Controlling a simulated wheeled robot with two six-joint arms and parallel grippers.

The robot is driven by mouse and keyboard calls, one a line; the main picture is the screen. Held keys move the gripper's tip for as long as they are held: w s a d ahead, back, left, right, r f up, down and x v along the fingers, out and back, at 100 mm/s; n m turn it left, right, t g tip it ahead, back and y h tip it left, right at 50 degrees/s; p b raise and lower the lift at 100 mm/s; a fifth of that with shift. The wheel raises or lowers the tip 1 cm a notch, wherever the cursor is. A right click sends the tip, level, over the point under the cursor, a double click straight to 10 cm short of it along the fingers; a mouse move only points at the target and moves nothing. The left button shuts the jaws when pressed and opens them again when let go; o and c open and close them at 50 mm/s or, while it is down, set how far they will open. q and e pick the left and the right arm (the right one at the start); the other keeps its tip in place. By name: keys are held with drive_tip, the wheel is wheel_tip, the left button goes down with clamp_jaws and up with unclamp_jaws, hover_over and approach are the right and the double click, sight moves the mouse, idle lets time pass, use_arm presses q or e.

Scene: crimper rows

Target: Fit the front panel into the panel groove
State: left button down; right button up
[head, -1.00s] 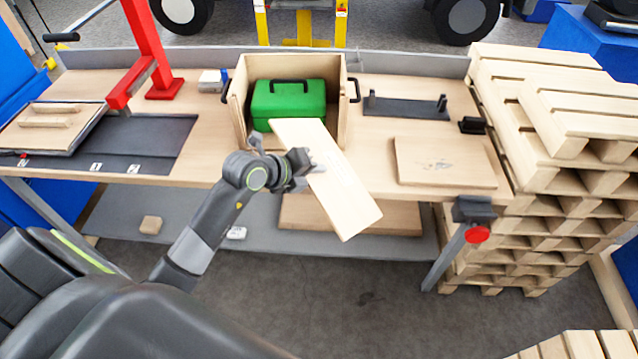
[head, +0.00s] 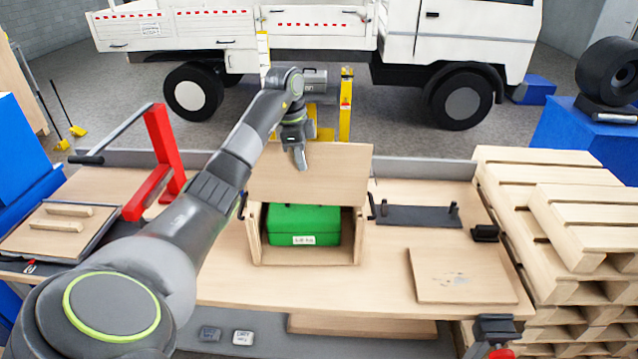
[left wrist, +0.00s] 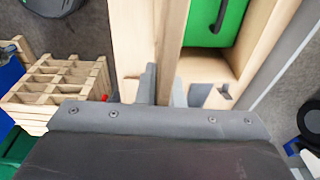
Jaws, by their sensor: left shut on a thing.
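My left gripper (head: 300,158) is shut on the front panel (head: 345,178), a thin wooden board. The panel stands roughly upright and covers the upper part of the wooden crate (head: 253,240) in the head view. The crate's lower front is open, and a green case (head: 285,222) sits inside it. In the left wrist view the panel (left wrist: 172,35) shows nearly edge-on between the fingers (left wrist: 163,90), beside the green case (left wrist: 208,22). The panel groove cannot be made out, and I cannot tell whether the panel touches the crate. My right gripper is out of view.
A flat wooden board (head: 440,285) lies on the workbench (head: 385,285) right of the crate. Behind it is a dark holder (head: 405,216). A red press (head: 160,150) stands left, and stacked pallets (head: 570,200) stand right. The bench before the crate is clear.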

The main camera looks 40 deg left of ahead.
sight(304, 184)
use_arm(q)
drive_tip(key=shift+w+a+r+n, duration=0.1)
drive_tip(key=shift+a+r+n, duration=0.15)
drive_tip(key=shift+r, duration=0.25)
drive_tip(key=shift+w+a+r+n, duration=0.1)
drive_tip(key=shift+a+r+n, duration=0.15)
drive_tip(key=shift+r, duration=0.25)
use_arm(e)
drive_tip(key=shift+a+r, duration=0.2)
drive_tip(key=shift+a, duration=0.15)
use_arm(q)
drive_tip(key=shift+s+d, duration=0.1)
drive_tip(key=shift+d, duration=0.1)
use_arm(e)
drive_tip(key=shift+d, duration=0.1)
use_arm(q)
drive_tip(key=shift+r, duration=0.1)
